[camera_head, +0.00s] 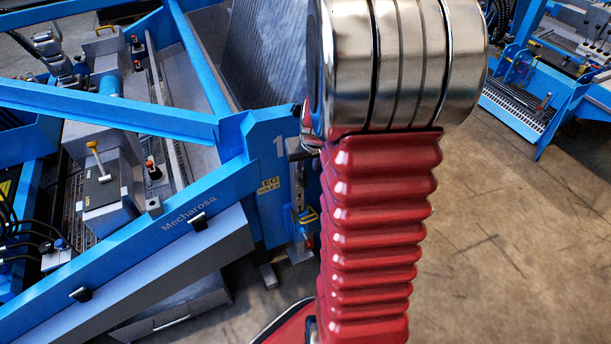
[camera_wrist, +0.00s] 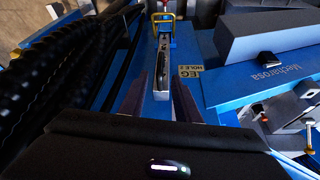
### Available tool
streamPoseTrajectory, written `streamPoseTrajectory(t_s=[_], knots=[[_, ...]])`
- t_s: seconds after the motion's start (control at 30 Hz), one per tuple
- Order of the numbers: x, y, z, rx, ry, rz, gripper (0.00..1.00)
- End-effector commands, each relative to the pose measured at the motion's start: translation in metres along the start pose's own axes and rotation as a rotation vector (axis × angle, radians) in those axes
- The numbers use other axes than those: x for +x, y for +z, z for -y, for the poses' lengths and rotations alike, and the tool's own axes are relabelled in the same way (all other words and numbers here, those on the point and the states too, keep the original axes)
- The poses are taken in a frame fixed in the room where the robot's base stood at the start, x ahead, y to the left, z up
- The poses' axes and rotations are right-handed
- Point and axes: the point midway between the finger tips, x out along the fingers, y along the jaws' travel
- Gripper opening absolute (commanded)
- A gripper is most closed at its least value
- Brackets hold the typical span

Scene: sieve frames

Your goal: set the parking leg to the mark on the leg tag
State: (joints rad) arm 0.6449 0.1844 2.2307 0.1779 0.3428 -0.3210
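The parking leg (camera_wrist: 161,70) is a narrow grey bar with dark slots or holes, running along a blue post in the wrist view. A yellow handle (camera_wrist: 163,17) with a red part above it crosses its far end. The pale yellow leg tag (camera_wrist: 190,71) sits beside the leg and seems to read HOLE 2. In the head view the tag (camera_head: 269,186) and yellow handle (camera_head: 306,215) show on the blue corner post, partly behind my arm. My gripper (camera_wrist: 158,82) is open, its two dark fingers on either side of the leg's near end; contact cannot be told.
The blue Mecharosa frame (camera_head: 190,210) fills the left, with grey boxes and levers. Black corrugated hoses (camera_wrist: 60,75) run close on the left in the wrist view. Another blue machine (camera_head: 530,90) stands at the upper right. The concrete floor (camera_head: 510,240) at right is clear.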

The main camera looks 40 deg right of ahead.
Motion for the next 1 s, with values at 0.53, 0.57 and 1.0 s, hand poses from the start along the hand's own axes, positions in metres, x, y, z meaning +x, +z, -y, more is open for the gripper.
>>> streamPoseTrajectory(t_s=[0.53, 0.57, 1.0], knots=[[0.059, 0.001, 0.000, 0.000, 0.000, 0.002, 0.29], [0.062, 0.001, 0.000, 0.000, 0.000, 0.003, 0.29], [0.092, 0.000, 0.000, 0.001, 0.000, 0.000, 0.29]])
